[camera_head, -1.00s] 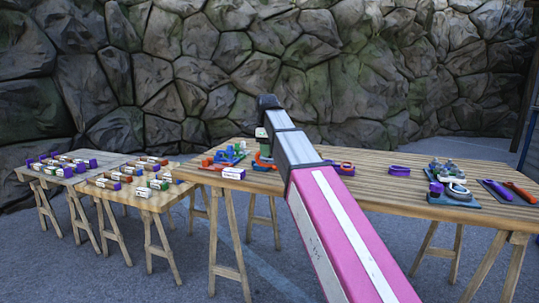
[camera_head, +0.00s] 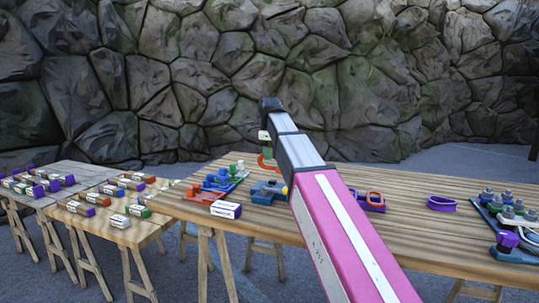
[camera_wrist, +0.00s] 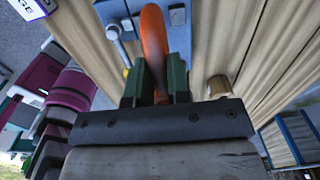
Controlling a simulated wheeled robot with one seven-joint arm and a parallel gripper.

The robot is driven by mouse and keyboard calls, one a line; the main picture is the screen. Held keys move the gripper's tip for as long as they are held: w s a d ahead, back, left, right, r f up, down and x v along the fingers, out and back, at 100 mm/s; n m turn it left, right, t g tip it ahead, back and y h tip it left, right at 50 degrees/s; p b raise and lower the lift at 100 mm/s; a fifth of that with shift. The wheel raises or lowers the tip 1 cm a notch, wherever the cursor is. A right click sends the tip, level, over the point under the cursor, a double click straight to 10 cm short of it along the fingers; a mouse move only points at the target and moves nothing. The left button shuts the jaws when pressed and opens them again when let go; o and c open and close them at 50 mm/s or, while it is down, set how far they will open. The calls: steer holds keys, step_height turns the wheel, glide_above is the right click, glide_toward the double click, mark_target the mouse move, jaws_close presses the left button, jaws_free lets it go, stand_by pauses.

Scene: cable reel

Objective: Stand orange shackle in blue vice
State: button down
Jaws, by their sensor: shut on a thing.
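The orange shackle (camera_wrist: 154,45) is held between the green fingertips of my gripper (camera_wrist: 154,88) in the wrist view. In the head view the shackle (camera_head: 264,163) hangs just below my gripper (camera_head: 265,150), partly covered by my arm. A blue vice (camera_head: 267,190) with a yellow knob stands on the long wooden table below it. Blue metal of the vice (camera_wrist: 178,17) and its grey handle show beyond the shackle in the wrist view. The shackle looks above the vice; I cannot tell whether they touch.
On the long table (camera_head: 410,225), a red vice (camera_head: 203,195) and a white-and-purple box (camera_head: 226,209) stand left. A purple vice (camera_head: 372,202) with an orange ring, a purple ring (camera_head: 441,204) and a dark tray (camera_head: 514,254) are right. Lower tables with small boxes stand left.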

mark_target(269, 166)
steer(key=shift+f, duration=3.05)
steer(key=shift+f, duration=0.35)
steer(key=c, duration=1)
jaws_free()
